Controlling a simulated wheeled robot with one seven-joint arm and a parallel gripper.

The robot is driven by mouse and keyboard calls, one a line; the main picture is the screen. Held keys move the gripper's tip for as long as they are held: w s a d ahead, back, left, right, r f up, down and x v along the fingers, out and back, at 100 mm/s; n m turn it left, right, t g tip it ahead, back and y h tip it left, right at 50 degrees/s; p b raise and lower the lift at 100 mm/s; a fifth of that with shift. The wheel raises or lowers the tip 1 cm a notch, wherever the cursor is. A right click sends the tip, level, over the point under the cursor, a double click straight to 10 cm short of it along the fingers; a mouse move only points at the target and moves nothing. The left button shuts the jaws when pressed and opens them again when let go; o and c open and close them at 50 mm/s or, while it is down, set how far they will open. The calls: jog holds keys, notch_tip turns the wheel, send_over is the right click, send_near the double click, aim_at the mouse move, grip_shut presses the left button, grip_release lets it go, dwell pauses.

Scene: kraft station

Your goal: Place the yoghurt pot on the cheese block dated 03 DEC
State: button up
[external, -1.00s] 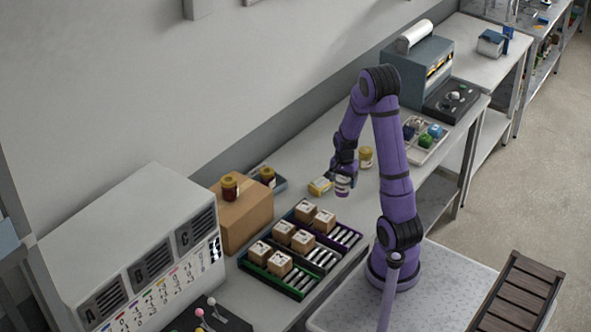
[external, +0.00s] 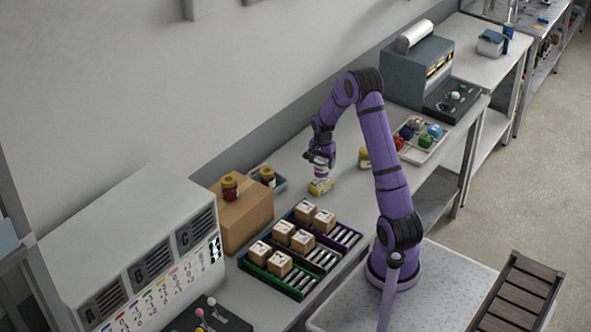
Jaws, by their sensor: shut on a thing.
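My gripper (external: 320,158) is shut on the yoghurt pot (external: 321,171), a small pale pot with a purple band, held upright. The pot is directly over a yellow cheese block (external: 320,188) on the bench, very close to its top. I cannot tell whether they touch. The block's date is too small to read. The gripper fingers partly hide the pot's upper part.
A yellow jar (external: 364,158) stands right of the block. Racks with several small boxes (external: 302,240) lie in front. A cardboard box (external: 243,215) with a jar on top stands left. A tray of coloured items (external: 420,138) is at the right.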

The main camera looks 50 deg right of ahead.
aim_at(322, 168)
jog(key=shift+f, duration=1.55)
jog(key=shift+f, duration=0.1)
jog(key=o, duration=1)
jog(key=shift+c, duration=0.2)
